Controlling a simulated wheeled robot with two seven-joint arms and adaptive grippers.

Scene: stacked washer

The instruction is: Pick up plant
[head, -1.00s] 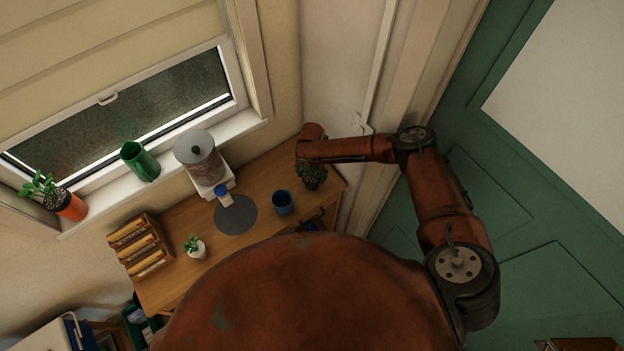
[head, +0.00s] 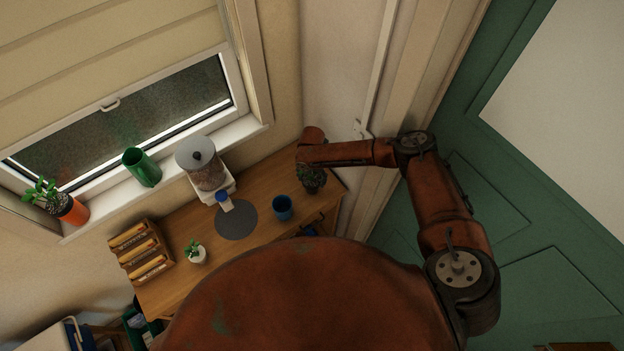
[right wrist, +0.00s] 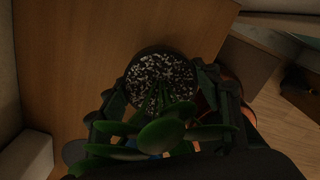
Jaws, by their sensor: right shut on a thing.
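A dark-potted plant (head: 312,178) with green leaves is at the right end of the wooden table in the head view. My right gripper is over it, mostly hidden there by my forearm. In the right wrist view the plant's round pot (right wrist: 162,80) holds speckled soil, with broad green leaves close to the camera. The fingers of my right gripper (right wrist: 165,112) stand on both sides of the pot and are shut on it. Whether the pot touches the table is hard to tell. My left gripper does not show.
The wooden table (head: 182,285) also holds a blue cup (head: 282,207), a small white-potted plant (head: 196,251), a dispenser (head: 203,164) and a rack (head: 141,252). A green pitcher (head: 142,167) and an orange-potted plant (head: 70,208) stand on the windowsill. A wall is close behind the right gripper.

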